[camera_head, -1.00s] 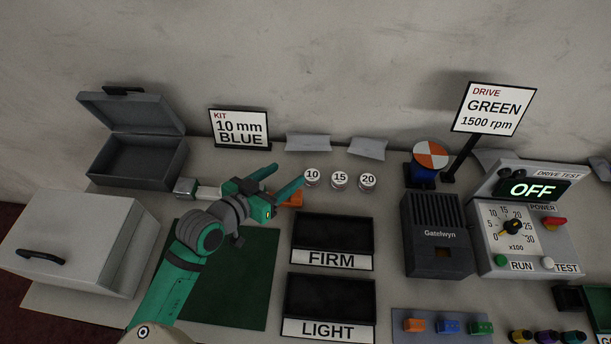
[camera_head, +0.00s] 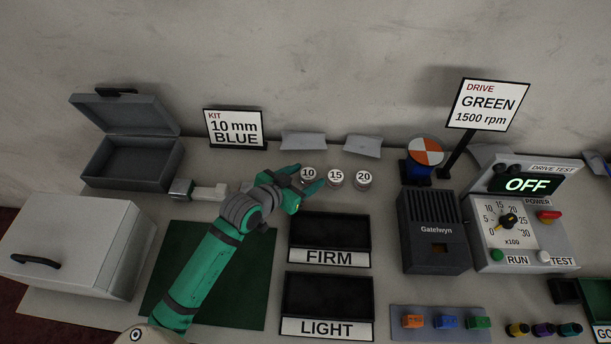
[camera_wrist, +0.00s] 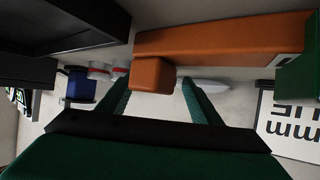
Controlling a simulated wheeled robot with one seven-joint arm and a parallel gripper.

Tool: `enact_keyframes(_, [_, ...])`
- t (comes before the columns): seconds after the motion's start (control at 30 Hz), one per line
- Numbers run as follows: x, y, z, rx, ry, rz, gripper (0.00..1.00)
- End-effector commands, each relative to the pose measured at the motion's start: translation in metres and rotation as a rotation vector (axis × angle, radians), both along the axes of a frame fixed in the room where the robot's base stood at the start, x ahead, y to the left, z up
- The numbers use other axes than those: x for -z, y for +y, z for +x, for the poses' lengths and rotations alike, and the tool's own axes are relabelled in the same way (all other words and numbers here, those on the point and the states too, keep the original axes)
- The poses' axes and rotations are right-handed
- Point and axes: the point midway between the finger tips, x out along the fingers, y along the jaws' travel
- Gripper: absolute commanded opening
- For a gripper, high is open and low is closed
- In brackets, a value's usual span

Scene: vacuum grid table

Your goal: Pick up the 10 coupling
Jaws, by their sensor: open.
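The 10 coupling (camera_head: 308,173) is a small round piece with a white top marked 10, at the left end of a short row. The 15 coupling (camera_head: 336,178) and the 20 coupling (camera_head: 364,179) stand to its right. My gripper (camera_head: 309,178) is open, and its fingers appear on either side of the 10 coupling in the head view. Contact cannot be told.
The FIRM tray (camera_head: 330,258) and LIGHT tray (camera_head: 327,327) lie in front of the couplings. A green mat (camera_head: 165,285) lies under my arm. An open grey case (camera_head: 165,176) is at the back left, and a dark Gatelwyn box (camera_head: 436,218) is to the right.

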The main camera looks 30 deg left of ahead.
Motion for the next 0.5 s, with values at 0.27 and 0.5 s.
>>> enact_keyframes(0.27, [0.0089, -0.0014, 0.0152, 0.0, 0.001, 0.0, 0.59])
enact_keyframes(0.5, [0.0085, -0.0013, 0.0148, 0.0, 0.0, 0.001, 0.39])
